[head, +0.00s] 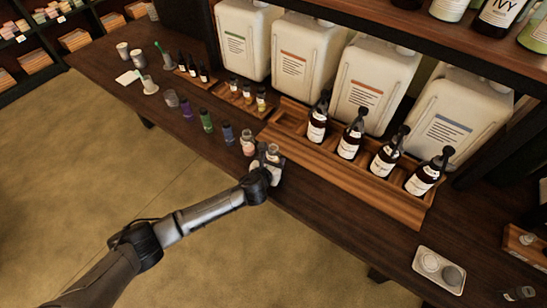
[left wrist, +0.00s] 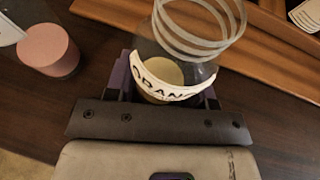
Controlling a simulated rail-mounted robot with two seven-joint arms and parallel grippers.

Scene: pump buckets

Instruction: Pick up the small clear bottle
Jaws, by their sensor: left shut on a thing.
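The small clear bottle (head: 272,153) stands at the front edge of the dark table in the head view. In the left wrist view the clear bottle (left wrist: 180,65) has an open threaded neck, a white label with dark letters and pale yellowish contents. My left gripper (head: 267,165) is shut on it, with the fingers (left wrist: 165,85) on either side of its lower body. The fingertips are partly hidden behind the bottle and label. I cannot tell whether its base touches the table. My right gripper is not in view.
A clear bottle with pink contents (head: 248,143) stands close by on the left, also in the left wrist view (left wrist: 47,50). Blue (head: 228,132), green (head: 206,120) and purple (head: 186,107) bottles continue the row. A wooden tray (head: 345,178) with pump bottles (head: 349,140) lies behind, right.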

